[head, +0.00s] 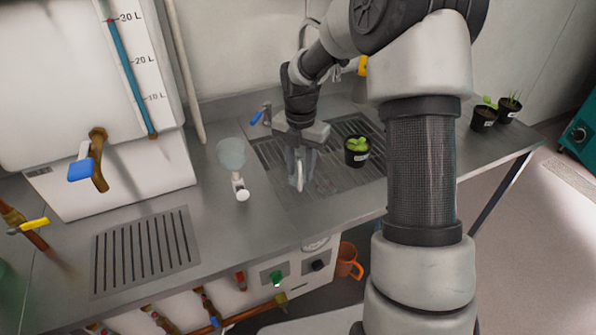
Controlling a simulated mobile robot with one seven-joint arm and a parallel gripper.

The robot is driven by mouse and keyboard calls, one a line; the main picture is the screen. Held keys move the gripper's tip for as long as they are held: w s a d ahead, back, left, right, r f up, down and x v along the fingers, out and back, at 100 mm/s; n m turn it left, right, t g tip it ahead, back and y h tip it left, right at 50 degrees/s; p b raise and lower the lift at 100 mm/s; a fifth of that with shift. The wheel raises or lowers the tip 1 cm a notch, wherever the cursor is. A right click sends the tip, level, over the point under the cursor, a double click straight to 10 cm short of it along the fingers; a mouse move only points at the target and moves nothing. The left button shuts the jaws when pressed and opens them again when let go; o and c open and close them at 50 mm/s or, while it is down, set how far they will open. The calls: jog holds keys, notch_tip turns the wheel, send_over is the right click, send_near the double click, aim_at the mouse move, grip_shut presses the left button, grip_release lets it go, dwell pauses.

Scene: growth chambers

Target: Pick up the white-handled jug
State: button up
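The white-handled jug (232,157) stands on the steel bench, left of the sink grating. Its body is pale and translucent, and its white handle (240,187) points toward the front of the bench. My gripper (298,182) is to the right of the jug, over the left part of the grating, with its fingers pointing down. It is apart from the jug. The fingers overlap in this view, so the gap between them is unclear.
A potted seedling (357,152) stands on the grating (325,180), right of my gripper. A white tank (120,180) with a blue-handled tap (82,169) stands at left. A small blue-handled tap (257,117) is behind the jug. An orange jug (347,262) is below the bench.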

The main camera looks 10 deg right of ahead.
jog(key=f, duration=0.5)
jog(key=shift+w+d+f, duration=0.1)
jog(key=shift+w, duration=0.2)
jog(key=shift+c, duration=0.5)
grip_shut()
